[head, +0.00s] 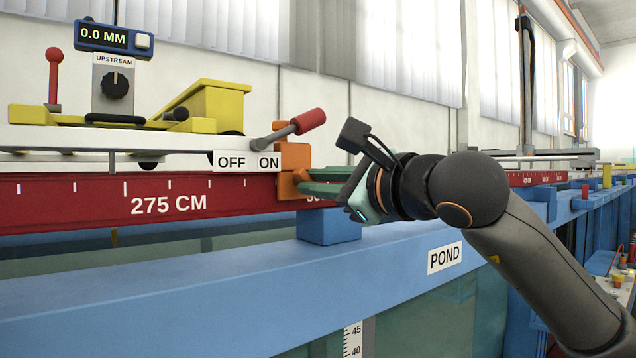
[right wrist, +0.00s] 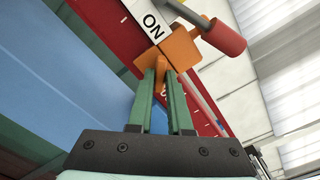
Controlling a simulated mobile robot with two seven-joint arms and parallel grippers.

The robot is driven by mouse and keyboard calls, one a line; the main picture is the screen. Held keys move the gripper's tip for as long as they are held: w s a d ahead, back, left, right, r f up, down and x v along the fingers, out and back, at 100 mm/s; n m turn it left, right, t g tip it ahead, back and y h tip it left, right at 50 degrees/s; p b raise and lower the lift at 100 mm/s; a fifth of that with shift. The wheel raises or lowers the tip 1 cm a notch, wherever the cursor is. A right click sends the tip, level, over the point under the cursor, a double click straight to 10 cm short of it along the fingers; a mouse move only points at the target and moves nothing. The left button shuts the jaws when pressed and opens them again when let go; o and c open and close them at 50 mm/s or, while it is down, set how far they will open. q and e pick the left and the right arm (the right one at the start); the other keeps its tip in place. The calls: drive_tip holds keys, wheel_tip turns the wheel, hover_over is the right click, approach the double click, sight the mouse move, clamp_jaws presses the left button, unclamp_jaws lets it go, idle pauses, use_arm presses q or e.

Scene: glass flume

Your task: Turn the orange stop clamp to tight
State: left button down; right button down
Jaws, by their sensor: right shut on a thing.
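The orange stop clamp (head: 294,156) sits on the red rail at the right end of the white carriage, with a small orange knob (head: 287,186) low on its front. My right gripper (head: 304,184) reaches in from the right, its green fingers shut on the knob. In the right wrist view the clamp (right wrist: 182,46) is just beyond the two fingertips (right wrist: 163,70), which hide part of the knob. A lever with a red grip (head: 308,121) slants up to the right above the clamp, beside the OFF/ON label (head: 246,161). My left gripper is not in view.
The white carriage (head: 110,138) carries a display reading 0.0 MM (head: 104,38), a black dial (head: 115,85) and a yellow bracket (head: 212,105). The red scale rail (head: 100,203) runs above the blue flume edge (head: 180,290). A blue block (head: 330,227) stands under the rail near my fingers.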

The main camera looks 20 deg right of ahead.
use_arm(q)
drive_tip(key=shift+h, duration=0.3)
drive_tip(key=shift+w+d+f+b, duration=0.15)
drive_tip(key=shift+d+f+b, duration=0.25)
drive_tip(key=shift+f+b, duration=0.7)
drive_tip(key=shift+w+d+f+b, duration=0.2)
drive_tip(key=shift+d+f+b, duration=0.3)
drive_tip(key=shift+b, duration=1)
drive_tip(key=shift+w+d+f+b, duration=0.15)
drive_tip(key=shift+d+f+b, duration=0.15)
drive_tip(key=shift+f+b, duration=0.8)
use_arm(e)
drive_tip(key=shift+m, duration=5.8)
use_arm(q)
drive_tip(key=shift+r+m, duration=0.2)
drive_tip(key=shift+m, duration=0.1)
use_arm(e)
drive_tip(key=c, duration=0.8)
unclamp_jaws()
drive_tip(key=shift+c, duration=0.2)
